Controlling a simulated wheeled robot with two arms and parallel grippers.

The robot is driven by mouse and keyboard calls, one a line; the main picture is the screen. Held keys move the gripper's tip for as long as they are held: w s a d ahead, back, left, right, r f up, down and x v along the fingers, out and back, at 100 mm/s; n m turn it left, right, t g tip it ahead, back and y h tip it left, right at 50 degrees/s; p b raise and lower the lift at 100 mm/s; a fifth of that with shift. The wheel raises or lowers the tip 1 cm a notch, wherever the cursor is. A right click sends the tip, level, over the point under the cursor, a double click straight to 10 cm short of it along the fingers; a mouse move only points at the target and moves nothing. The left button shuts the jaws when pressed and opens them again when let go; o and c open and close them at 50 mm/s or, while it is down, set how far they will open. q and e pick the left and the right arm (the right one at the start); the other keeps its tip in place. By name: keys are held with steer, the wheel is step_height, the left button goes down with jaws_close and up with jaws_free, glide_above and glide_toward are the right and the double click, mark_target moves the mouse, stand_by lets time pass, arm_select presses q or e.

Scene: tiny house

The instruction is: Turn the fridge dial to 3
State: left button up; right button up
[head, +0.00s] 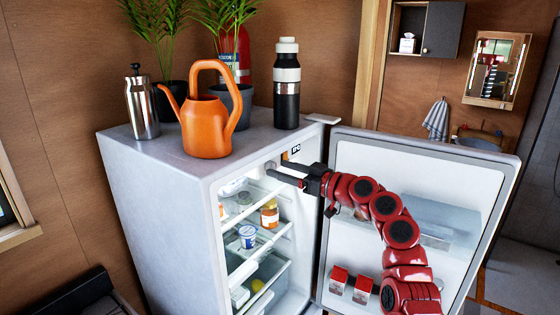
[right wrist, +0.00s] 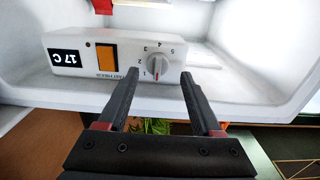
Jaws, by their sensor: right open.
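The fridge dial (right wrist: 158,68) is a pale round knob with a raised grip and a small red mark, on a white control box (right wrist: 85,55) inside the open fridge (head: 160,200). Numbers 1 to 5 ring the dial in the right wrist view. The grip stands roughly upright there; I cannot tell for sure which number it points at. My right gripper (right wrist: 158,76) is open, with a finger on each side of the dial and gaps between. In the head view my right gripper (head: 268,172) reaches into the fridge's upper opening. My left gripper is out of view.
The fridge door (head: 400,180) stands open to the right, behind my right arm. Shelves below hold an orange-labelled jar (head: 269,214) and a white tub (head: 247,236). An orange watering can (head: 206,130), a steel bottle (head: 141,105) and a black-and-white bottle (head: 286,95) stand on top.

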steer(key=shift+w+a+f, duration=0.1)
steer(key=shift+w+a, duration=0.4)
steer(key=shift+w, duration=0.05)
steer(key=shift+c, duration=0.4)
jaws_close()
